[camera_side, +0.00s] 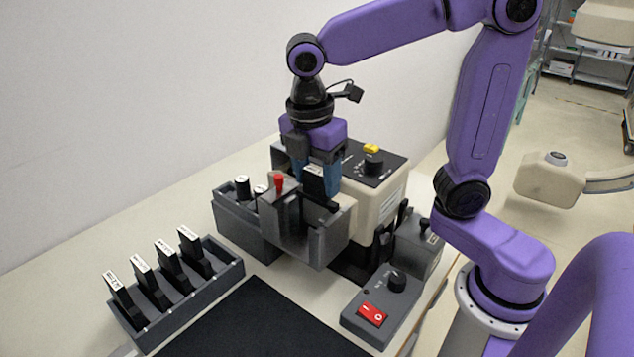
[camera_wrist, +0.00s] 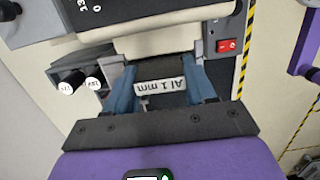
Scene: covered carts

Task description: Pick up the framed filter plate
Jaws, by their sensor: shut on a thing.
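The framed filter plate (camera_side: 314,184) is dark with a white label on its top edge. The label reads "Al 1 mm" in the wrist view (camera_wrist: 167,87). My gripper (camera_side: 321,178) points down over the grey holder (camera_side: 325,240) on the front of the beige machine. Its blue fingers (camera_wrist: 160,88) are shut on the plate, one at each side of the label. The plate is upright at the holder; its lower part is hidden, so I cannot tell how deep it sits.
A grey rack (camera_side: 180,290) at left holds several upright labelled plates. A grey box with round white-topped pieces (camera_side: 243,186) stands left of the holder. A red-topped pin (camera_side: 279,183) is close by the fingers. A switch box (camera_side: 381,308) and black mat (camera_side: 262,325) lie in front.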

